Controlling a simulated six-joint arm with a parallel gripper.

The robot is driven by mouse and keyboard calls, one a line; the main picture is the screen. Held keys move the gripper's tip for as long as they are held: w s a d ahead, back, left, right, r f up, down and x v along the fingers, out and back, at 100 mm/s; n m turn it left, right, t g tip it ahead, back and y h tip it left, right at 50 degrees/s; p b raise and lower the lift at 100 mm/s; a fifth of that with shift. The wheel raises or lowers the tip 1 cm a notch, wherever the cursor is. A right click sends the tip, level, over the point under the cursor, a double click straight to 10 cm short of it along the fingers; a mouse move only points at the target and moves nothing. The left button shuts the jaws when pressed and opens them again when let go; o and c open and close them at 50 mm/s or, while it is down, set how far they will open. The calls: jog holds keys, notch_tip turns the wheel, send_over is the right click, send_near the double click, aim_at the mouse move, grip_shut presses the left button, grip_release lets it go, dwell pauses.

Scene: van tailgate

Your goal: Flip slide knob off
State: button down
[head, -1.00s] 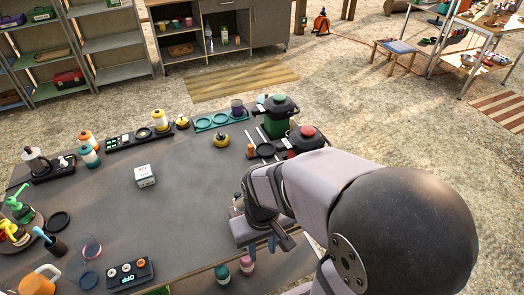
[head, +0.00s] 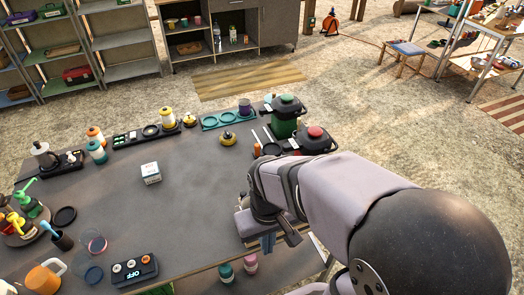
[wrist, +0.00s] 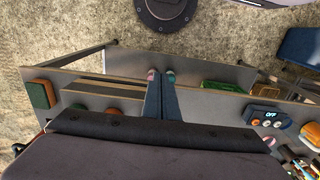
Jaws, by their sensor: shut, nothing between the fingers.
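A dark control box (head: 135,269) with an "OFF" label on its face and several round white and orange knobs on top sits at the near left edge of the table. It also shows at the right in the wrist view (wrist: 268,116). I cannot make out a slide knob or its position. My gripper (head: 268,243) is at the near right edge of the table, well to the right of the box and apart from it. In the wrist view its bluish fingers (wrist: 162,97) are together and empty, pointing at the table edge.
The middle of the grey table (head: 200,205) is clear but for a small white box (head: 151,173). Teal and pink bottles (head: 237,267) are below the near edge.

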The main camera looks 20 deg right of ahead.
notch_tip(320, 180, up, 5)
jog(key=w+d+r+n+t+h+p, duration=0.2)
jog(key=w+d+r+t+h, duration=0.15)
jog(key=w+d, duration=0.65)
jog(key=w+d+r+n+t+h+p, duration=0.15)
jog(key=w+d+r+t, duration=0.35)
jog(key=w, duration=0.8)
jog(key=w+f+n+y, duration=0.3)
jog(key=w+n, duration=0.1)
jog(key=w, duration=0.3)
notch_tip(320, 180, down, 11)
jog(key=s+a+n+g+y+p, duration=0.1)
jog(key=a+n+y+p, duration=0.1)
jog(key=n+y, duration=0.1)
jog(key=shift+s+a+r+n, duration=0.15)
jog(key=shift+s+a+n, duration=0.05)
jog(key=shift+a+n, duration=0.2)
jog(key=shift+g, duration=0.25)
